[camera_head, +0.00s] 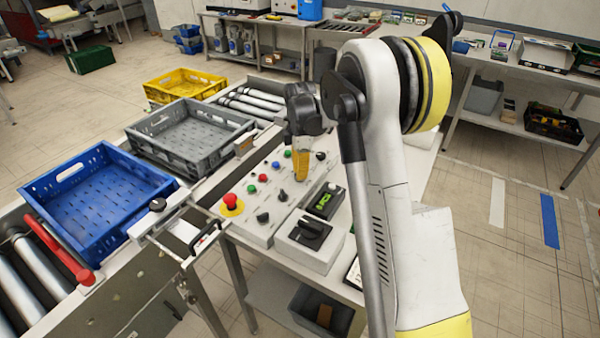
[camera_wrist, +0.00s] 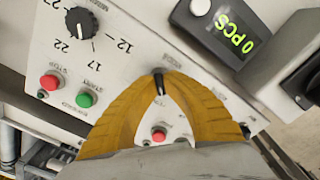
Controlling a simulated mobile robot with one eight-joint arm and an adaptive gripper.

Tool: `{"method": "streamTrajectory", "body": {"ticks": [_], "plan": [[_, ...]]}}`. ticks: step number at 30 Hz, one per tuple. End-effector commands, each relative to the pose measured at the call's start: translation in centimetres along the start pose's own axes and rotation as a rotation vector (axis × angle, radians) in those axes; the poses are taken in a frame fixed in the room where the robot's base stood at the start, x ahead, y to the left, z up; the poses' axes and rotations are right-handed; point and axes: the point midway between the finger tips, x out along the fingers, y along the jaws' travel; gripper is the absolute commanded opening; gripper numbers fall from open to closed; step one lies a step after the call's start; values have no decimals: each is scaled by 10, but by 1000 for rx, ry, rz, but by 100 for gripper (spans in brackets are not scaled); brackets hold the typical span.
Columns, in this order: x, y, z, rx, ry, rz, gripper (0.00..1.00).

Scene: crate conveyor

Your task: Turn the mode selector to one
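The sloped control panel (camera_head: 243,190) carries coloured buttons and black knobs. My gripper (camera_head: 300,179) points down at it with its yellow fingers close together. In the wrist view the fingertips (camera_wrist: 159,73) come together around a small black selector knob (camera_wrist: 160,84), which appears pinched between them. The knob's label and position marks are hidden, so I cannot tell which mode it points to. A black dial (camera_wrist: 82,22) marked with numbers including 12, 17 and 22 sits apart from the fingers.
A red button (camera_wrist: 50,82) and a green button (camera_wrist: 85,99) are near the dial. A counter (camera_head: 325,200) reading 0 PCS and a grey box with a big rotary switch (camera_head: 310,232) stand beside the panel. A red emergency stop (camera_head: 231,202) and blue crate (camera_head: 98,192) are left.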

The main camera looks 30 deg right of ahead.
Motion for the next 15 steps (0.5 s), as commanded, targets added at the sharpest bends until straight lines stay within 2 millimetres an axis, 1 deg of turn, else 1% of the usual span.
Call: {"method": "streamTrajectory", "body": {"ticks": [8,15], "plan": [[0,0,0,22,0,-1,0],[0,0,0,131,0,-1,0]]}}
